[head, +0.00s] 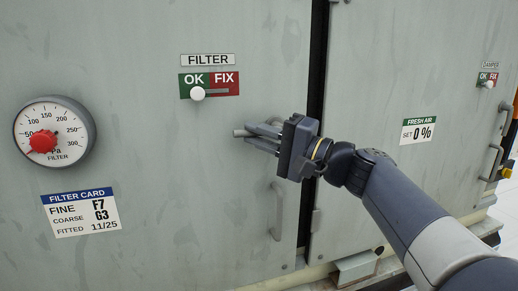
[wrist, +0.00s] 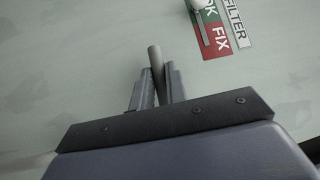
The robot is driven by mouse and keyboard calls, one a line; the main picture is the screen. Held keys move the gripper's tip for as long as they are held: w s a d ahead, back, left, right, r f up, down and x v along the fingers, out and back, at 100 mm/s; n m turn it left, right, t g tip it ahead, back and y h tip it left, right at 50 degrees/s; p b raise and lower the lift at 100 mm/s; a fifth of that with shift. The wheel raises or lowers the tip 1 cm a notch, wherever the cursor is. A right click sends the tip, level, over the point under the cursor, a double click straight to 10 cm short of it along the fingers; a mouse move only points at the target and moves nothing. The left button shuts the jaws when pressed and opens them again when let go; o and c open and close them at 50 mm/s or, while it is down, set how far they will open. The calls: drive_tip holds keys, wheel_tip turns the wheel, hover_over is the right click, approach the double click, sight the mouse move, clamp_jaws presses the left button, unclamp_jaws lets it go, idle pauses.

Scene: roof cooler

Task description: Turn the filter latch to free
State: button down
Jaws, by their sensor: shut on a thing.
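The filter latch (head: 240,132) is a small grey bar on the grey cabinet door, below and right of the FILTER sign. Its end sticks out to the left of my gripper's fingers in the head view. My gripper (head: 262,134) is shut on the latch. In the wrist view the latch (wrist: 154,57) runs up from between the two fingers of my gripper (wrist: 157,82). My fingers hide the rest of it, including its pivot. The OK/FIX indicator (head: 225,86) has its white knob (head: 197,94) at the green OK side.
A round pressure gauge (head: 55,139) with a red centre is at the left, above a filter card (head: 80,215). A vertical door handle (head: 277,211) is below my gripper. A dark door gap (head: 318,70) is to the right. The second door carries a FRESH AIR label (head: 418,130).

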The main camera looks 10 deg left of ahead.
drive_tip(key=shift+r, duration=0.15)
drive_tip(key=c, duration=1.4)
unclamp_jaws()
drive_tip(key=b+v, duration=0.1)
drive_tip(key=v, duration=1)
drive_tip(key=shift+b, duration=0.3)
drive_tip(key=shift+w+a, duration=0.1)
drive_tip(key=shift+a, duration=0.1)
